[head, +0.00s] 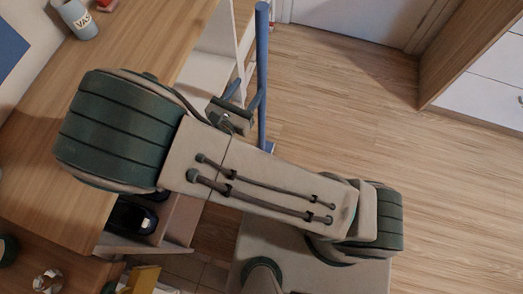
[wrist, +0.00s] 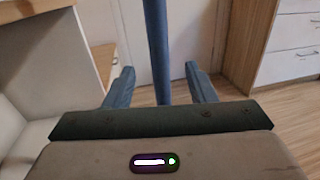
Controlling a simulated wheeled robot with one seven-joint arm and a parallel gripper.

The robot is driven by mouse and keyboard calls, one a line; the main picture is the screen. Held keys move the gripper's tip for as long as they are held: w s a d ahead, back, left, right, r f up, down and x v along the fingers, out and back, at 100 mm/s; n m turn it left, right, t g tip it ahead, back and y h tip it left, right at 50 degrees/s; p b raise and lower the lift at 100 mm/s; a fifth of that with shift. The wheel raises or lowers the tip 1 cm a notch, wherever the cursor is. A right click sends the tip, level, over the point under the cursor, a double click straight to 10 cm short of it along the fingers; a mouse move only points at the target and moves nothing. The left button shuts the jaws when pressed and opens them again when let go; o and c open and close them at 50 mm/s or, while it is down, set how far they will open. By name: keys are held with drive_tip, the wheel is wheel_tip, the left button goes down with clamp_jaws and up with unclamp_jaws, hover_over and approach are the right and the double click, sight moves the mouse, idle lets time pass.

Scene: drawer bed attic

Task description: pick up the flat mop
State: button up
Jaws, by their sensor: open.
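The flat mop shows as an upright blue pole (head: 262,60) in the head view, standing beside the wooden desk. In the wrist view the blue pole (wrist: 155,40) runs down between my two blue fingers. My gripper (wrist: 161,82) is open, with one finger on each side of the pole and a visible gap to each. In the head view my gripper (head: 249,88) is at the pole, partly hidden by my arm.
The wooden desk (head: 140,45) fills the left, with a vase (head: 80,20) at its back. A cabinet with white drawers (head: 485,98) stands at the right. A pale door (head: 350,15) is at the back. The wooden floor (head: 350,100) between them is clear.

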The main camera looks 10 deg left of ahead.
sight(259, 71)
drive_tip(key=x, duration=0.9)
drive_tip(key=shift+w+a+b, duration=0.1)
drive_tip(key=shift+b, duration=0.3)
drive_tip(key=c, duration=1)
